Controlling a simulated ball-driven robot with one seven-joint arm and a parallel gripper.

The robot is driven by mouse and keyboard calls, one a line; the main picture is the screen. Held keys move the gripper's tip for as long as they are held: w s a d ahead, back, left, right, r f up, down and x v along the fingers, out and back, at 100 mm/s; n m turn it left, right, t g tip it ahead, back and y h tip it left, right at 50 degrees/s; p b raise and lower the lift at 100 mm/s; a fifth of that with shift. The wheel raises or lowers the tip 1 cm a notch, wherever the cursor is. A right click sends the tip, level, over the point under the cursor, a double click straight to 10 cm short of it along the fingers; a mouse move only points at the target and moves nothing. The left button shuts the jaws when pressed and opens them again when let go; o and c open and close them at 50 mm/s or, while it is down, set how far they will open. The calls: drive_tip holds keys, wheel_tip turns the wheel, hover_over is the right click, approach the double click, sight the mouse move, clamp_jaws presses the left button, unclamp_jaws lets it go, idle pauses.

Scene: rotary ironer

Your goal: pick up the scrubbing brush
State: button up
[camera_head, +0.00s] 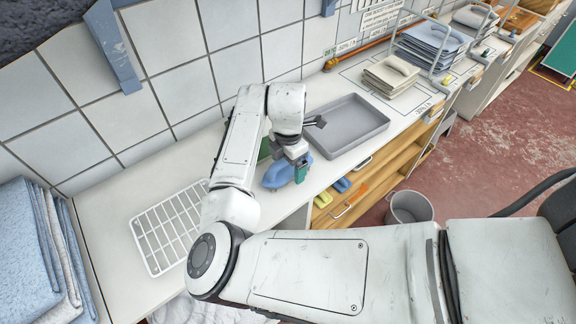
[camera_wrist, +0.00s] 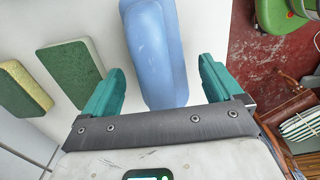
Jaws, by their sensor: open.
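The scrubbing brush appears to be the long blue rounded body (camera_wrist: 156,50) in the wrist view, lying on the white worktop; its bristles are hidden. In the head view its blue body (camera_head: 276,177) shows near the counter's front edge, partly covered by my wrist. My gripper (camera_wrist: 162,78) is open, with one teal finger on each side of the brush's near end. A gap shows between the brush and each finger. In the head view my gripper (camera_head: 301,170) is over the brush, and one teal finger shows; whether it touches is unclear.
Two green-and-yellow sponges (camera_wrist: 70,75) (camera_wrist: 22,89) lie left of the brush in the wrist view. A grey tray (camera_head: 346,126) stands to the right on the counter, a white wire rack (camera_head: 168,225) to the left. Tiled wall (camera_head: 170,60) runs behind. A bucket (camera_head: 409,207) stands on the floor.

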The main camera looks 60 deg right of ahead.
drive_tip(key=shift+f, duration=0.1)
drive_tip(key=shift+c, duration=0.3)
drive_tip(key=c, duration=1.2)
drive_tip(key=shift+o, duration=0.2)
drive_tip(key=shift+r, duration=0.5)
drive_tip(key=s+d+r, duration=0.8)
drive_tip(key=d+r, duration=0.3)
drive_tip(key=r, duration=0.1)
drive_tip(key=shift+d+b, duration=0.25)
drive_tip(key=shift+b, duration=0.2)
